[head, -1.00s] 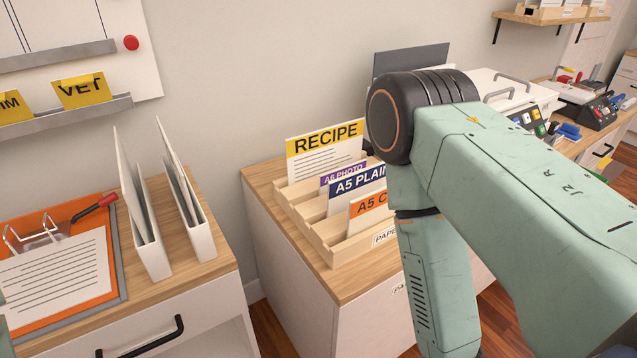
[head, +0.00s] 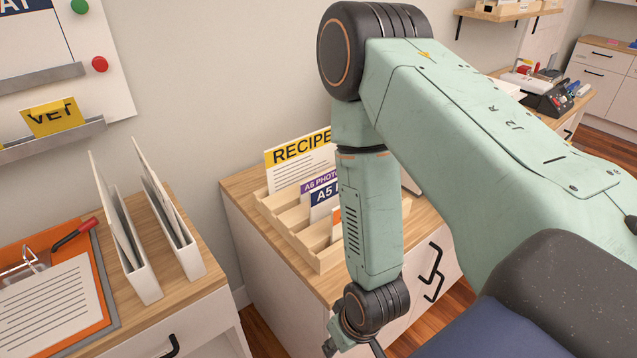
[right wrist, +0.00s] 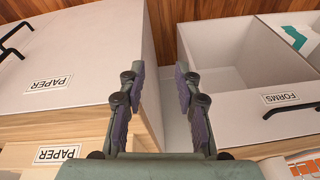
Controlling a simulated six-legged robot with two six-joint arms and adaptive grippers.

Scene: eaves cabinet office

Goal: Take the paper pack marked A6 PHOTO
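The A6 PHOTO pack (head: 318,182) has a purple header and stands upright in a wooden stepped rack (head: 283,228) on the cabinet top. It stands between the yellow-headed RECIPE pack (head: 297,163) behind and a navy A5 pack (head: 325,200) in front. Only its upper strip shows, and my right arm covers the right part of the rack. My right gripper (right wrist: 160,67) is open and empty in the right wrist view, in front of the cabinets. My left gripper is not in view.
In the right wrist view, drawer fronts labelled PAPER (right wrist: 49,84) are left, and an open drawer labelled FORMS (right wrist: 281,98) is right. White file holders (head: 172,226) and an orange clipboard (head: 45,338) lie left of the rack cabinet, across a gap.

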